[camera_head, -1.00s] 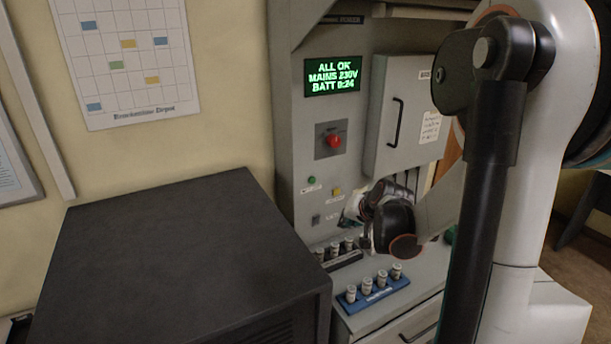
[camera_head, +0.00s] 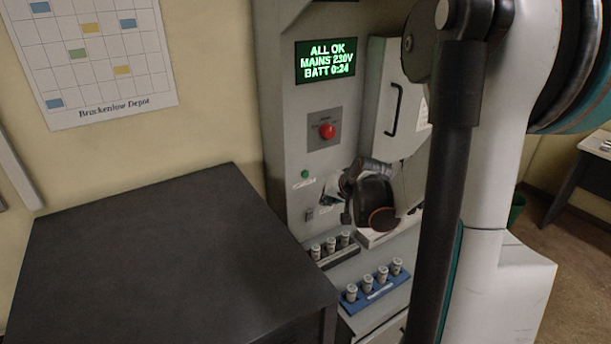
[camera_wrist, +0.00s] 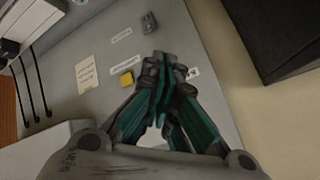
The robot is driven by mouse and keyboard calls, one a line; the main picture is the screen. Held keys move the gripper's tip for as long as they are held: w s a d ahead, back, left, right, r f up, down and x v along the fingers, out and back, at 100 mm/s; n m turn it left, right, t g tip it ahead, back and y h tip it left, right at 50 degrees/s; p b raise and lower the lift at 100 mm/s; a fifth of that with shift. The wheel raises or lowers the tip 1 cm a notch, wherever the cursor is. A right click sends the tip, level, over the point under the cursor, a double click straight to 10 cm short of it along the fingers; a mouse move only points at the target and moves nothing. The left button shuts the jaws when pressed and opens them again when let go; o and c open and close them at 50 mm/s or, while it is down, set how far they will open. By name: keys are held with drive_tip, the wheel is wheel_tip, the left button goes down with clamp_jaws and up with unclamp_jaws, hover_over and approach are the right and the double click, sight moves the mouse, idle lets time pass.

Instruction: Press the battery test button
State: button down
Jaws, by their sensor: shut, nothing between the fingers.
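The grey panel (camera_head: 285,120) carries a green button (camera_head: 305,174), a rocker switch (camera_head: 309,214) and a red knob (camera_head: 327,132). My gripper (camera_head: 347,190) hides the yellow button in the head view. My gripper also shows in the wrist view (camera_wrist: 165,62), shut and empty, its tips over the panel between the buttons. Contact with the panel cannot be told. The button labels are too small to read. The green display (camera_head: 326,60) reads ALL OK, MAINS 230V, BATT 0:24.
A dark cabinet (camera_head: 160,250) stands left of the panel. A grey box with a handle (camera_head: 385,85) juts out right of the knob. Below my gripper are a dark rack (camera_head: 335,258) and a blue rack (camera_head: 376,292), both with small capped cylinders.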

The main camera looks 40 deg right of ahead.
drive_tip(key=shift+w+d, duration=0.15)
drive_tip(key=shift+w, duration=1.95)
drive_tip(key=shift+w+d, duration=0.1)
drive_tip(key=shift+w, duration=2)
drive_tip(key=shift+w, duration=0.1)
drive_tip(key=shift+w, duration=0.3)
drive_tip(key=shift+w+b, duration=0.4)
drive_tip(key=shift+s, duration=0.8)
drive_tip(key=shift+s+a+b, duration=0.15)
drive_tip(key=shift+s+b, duration=0.15)
drive_tip(key=shift+s, duration=2.2)
